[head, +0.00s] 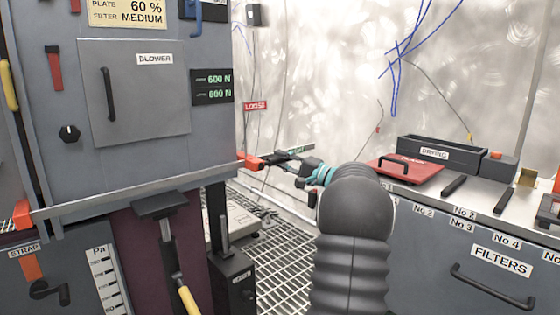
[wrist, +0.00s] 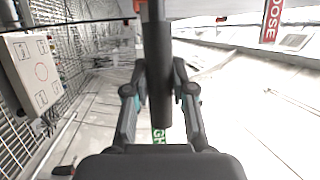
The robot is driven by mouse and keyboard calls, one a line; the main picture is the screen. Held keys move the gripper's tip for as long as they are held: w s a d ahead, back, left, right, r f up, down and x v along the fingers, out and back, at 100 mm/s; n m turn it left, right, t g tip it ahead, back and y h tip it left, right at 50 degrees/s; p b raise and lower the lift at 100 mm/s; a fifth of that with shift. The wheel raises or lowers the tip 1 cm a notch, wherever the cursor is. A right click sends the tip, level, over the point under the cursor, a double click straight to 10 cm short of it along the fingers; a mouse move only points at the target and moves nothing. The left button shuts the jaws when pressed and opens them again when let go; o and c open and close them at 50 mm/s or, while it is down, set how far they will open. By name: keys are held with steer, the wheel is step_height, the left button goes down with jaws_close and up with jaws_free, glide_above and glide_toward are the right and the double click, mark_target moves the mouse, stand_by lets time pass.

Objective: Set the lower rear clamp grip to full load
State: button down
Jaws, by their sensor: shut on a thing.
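The clamp grip shows as a dark bar (wrist: 157,50) with an orange root in the wrist view. In the head view its orange part (head: 252,161) sticks out from the lower right corner of the grey blower cabinet (head: 212,130). My gripper (head: 290,161) is shut on the bar, with one finger on each side in the wrist view (wrist: 159,82). A red LOOSE label (head: 256,106) hangs above it. A green label (wrist: 158,136), partly hidden by my gripper, lies beyond the bar. The cabinet's display (head: 213,86) shows two green 600 N readings.
A bench on the right holds a DRYING tray (head: 440,153), a red plate with a handle (head: 405,171) and small tools. A yellow-handled lever (head: 187,297) stands below the cabinet. Grated floor (head: 270,262) lies between cabinet and bench.

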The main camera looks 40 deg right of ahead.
steer(key=shift+f, duration=0.1)
steer(key=c, duration=0.9)
jaws_free()
steer(key=shift+c, duration=0.2)
steer(key=v, duration=0.7)
steer(key=shift+s, duration=0.25)
steer(key=shift+d, duration=0.1)
